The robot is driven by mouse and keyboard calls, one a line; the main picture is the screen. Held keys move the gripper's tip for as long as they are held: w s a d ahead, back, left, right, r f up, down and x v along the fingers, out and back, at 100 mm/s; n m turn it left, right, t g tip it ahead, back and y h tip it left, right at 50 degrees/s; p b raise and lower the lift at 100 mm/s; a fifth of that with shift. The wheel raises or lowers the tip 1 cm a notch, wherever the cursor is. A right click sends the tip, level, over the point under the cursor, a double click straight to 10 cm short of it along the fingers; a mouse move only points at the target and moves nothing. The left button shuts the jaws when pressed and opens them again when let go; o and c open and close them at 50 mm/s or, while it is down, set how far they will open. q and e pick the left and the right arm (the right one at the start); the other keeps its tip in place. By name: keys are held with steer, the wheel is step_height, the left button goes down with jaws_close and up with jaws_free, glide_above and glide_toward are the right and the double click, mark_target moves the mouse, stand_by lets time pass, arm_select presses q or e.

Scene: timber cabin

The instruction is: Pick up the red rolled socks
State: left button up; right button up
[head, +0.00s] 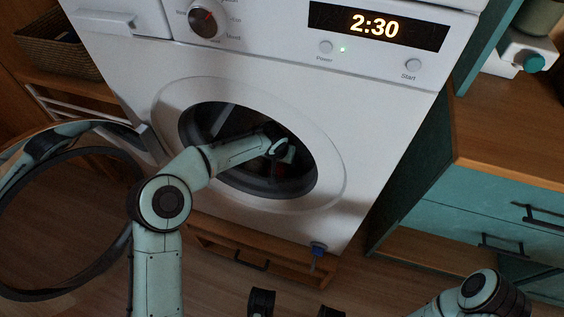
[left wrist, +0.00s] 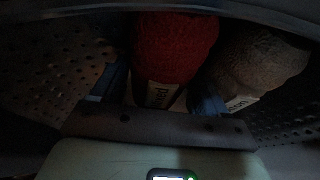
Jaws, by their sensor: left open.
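In the left wrist view, the red rolled socks (left wrist: 175,48) stand inside the dark drum, with a white label reading "red" on their lower front. Brown-grey rolled socks (left wrist: 258,65) with a white label lie close on their right. My left gripper (left wrist: 160,88) is open and empty, with one blue finger on each side of the red socks' lower part. The right finger is by the gap between the two rolls; contact is unclear. In the head view, my left gripper (head: 283,150) is inside the washing machine's round opening.
The white washing machine (head: 375,125) has a round opening with a rim around my left arm. Its round door (head: 55,292) hangs open at left. The perforated drum wall (left wrist: 50,65) surrounds the socks closely. A teal cabinet (head: 480,212) stands at right.

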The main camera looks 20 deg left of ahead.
arm_select(q)
steer(key=c, duration=0.9)
steer(key=shift+o, duration=0.2)
steer(key=shift+r, duration=0.1)
